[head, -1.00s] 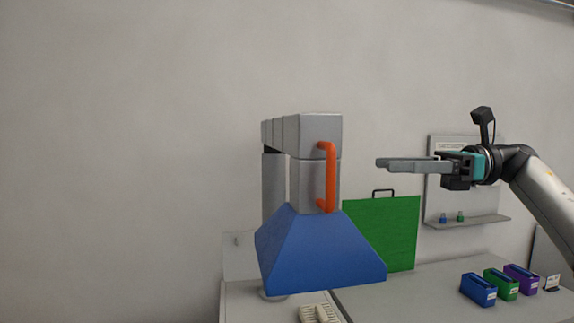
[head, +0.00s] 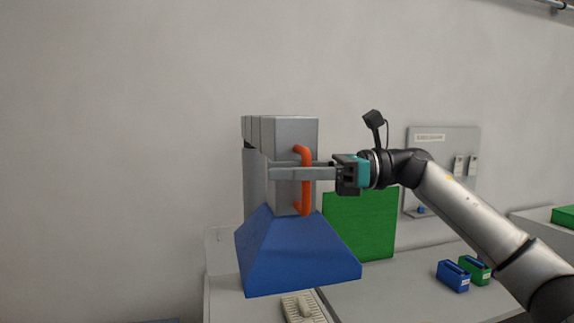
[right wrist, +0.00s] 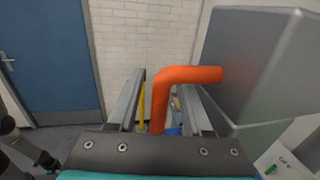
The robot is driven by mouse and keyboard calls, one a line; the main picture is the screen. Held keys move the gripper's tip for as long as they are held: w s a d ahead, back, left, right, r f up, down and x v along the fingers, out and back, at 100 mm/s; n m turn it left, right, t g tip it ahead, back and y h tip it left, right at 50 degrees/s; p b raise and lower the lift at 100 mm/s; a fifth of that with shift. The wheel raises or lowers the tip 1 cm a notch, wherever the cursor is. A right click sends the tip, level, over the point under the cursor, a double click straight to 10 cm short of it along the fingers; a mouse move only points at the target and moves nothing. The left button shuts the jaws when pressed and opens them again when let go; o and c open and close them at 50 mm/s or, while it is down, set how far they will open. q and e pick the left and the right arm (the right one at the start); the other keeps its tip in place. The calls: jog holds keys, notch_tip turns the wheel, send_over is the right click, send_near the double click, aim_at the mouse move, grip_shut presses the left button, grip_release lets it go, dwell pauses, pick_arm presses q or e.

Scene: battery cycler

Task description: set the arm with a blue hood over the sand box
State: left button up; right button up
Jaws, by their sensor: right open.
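An orange handle (head: 305,198) is fixed upright on the arm's side. My right gripper (head: 270,173) is open, with its fingers on both sides of the handle. In the right wrist view the orange handle (right wrist: 194,75) passes between the two fingers, with a gap visible at the left finger. No sand box can be clearly made out. My left gripper is not in view.
A beige slotted block (head: 303,308) sits on the bench below the hood. A green panel (head: 362,225) stands behind my gripper. Blue (head: 453,277) and green (head: 475,268) small boxes stand on the bench at right. A blue door (right wrist: 45,55) shows in the right wrist view.

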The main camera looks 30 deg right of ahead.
jog(key=shift+c, duration=0.4)
grip_shut()
dwell(1.0)
